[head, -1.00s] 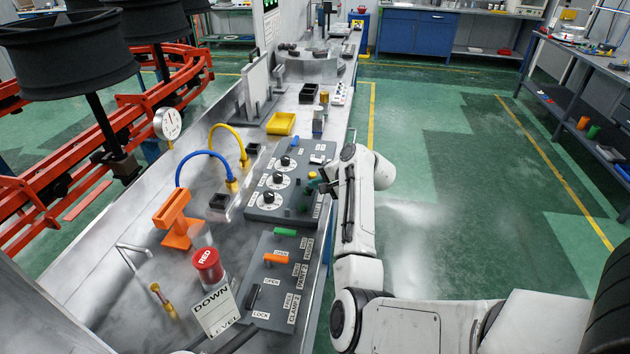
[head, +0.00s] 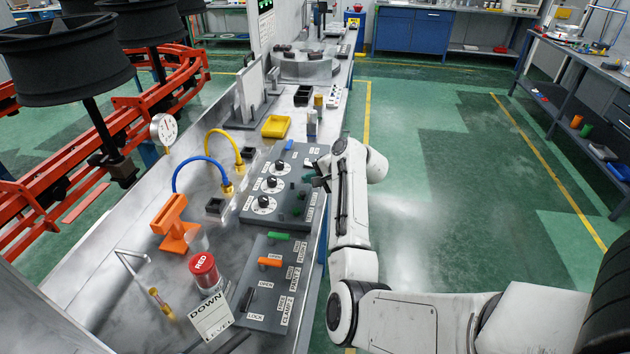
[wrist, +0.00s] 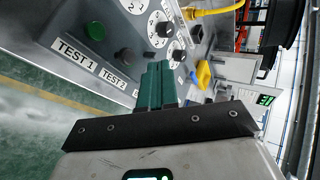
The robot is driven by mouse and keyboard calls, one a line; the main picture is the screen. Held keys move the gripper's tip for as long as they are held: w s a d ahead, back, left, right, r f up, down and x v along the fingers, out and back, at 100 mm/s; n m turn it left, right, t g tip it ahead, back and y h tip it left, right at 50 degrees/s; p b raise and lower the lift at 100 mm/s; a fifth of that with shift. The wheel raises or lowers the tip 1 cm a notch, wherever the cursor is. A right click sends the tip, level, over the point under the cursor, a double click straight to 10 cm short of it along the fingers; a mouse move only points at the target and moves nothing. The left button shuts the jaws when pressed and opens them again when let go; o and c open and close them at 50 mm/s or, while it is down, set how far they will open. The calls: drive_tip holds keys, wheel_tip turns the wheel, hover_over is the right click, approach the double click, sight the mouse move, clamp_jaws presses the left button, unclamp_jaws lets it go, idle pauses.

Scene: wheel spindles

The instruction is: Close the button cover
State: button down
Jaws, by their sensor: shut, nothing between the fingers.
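I cannot clearly make out a button cover. A red knob marked RED (head: 203,264) stands on the bench, with a faint see-through shape (head: 197,240) just behind it that could be a cover. The grey panel with dials (head: 252,207) lies farther along the bench. My gripper (head: 318,181) is at this panel's right edge, partly hidden by my arm. In the wrist view, my gripper's green fingers (wrist: 160,84) are together and empty, close to a black button (wrist: 124,56) and a green button (wrist: 95,31) by the TEST labels. Contact cannot be told.
A nearer panel (head: 250,318) carries green, orange and black levers. An orange block (head: 174,225), blue hose (head: 200,160), yellow hose (head: 222,134) and yellow tray (head: 276,127) are on the bench. Open green floor (head: 440,200) lies to the right.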

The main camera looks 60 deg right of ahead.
drive_tip(key=s+d+f+b+v, duration=0.1)
drive_tip(key=b+v, duration=0.1)
drive_tip(key=v, duration=0.7)
drive_tip(key=shift+s+a, duration=0.35)
drive_tip(key=shift+a, duration=0.1)
drive_tip(key=shift+f, duration=0.1)
drive_tip(key=s+a+f+n+g+y, duration=0.1)
drive_tip(key=s+a+f+n+g, duration=0.25)
drive_tip(key=a+f+n, duration=0.55)
drive_tip(key=s+a+f+n+g, duration=0.2)
drive_tip(key=s+a, duration=0.3)
drive_tip(key=a, duration=0.3)
drive_tip(key=s+a+f+n+g, duration=0.2)
drive_tip(key=s+a+n, duration=0.2)
drive_tip(key=a, duration=0.4)
drive_tip(key=s+a+f+n+g, duration=0.2)
drive_tip(key=s+a+n, duration=0.2)
drive_tip(key=a, duration=0.5)
drive_tip(key=s, duration=0.2)
drive_tip(key=shift+s+f, duration=0.25)
drive_tip(key=shift+f, duration=0.05)
drive_tip(key=shift+g, duration=0.25)
